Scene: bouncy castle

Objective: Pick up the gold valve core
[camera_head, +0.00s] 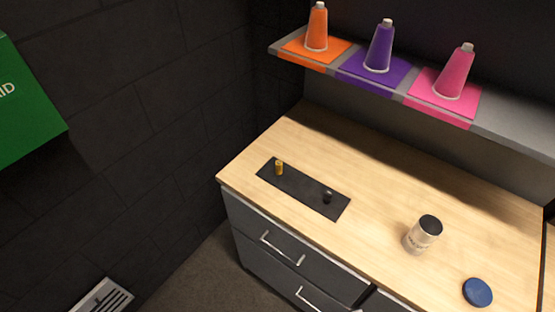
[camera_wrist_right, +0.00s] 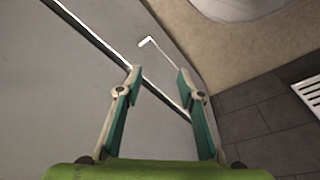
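The gold valve core (camera_head: 279,167) is a small gold cylinder standing upright near the left end of a black mat (camera_head: 302,190) on the wooden counter. A small dark piece (camera_head: 327,196) stands near the mat's right end. My right gripper (camera_wrist_right: 158,80) shows only in the right wrist view; its two green fingers are apart with nothing between them. My left gripper is in neither view.
A shelf above holds orange (camera_head: 317,27), purple (camera_head: 380,46) and pink (camera_head: 455,72) cones. A dark brick wall is at left.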

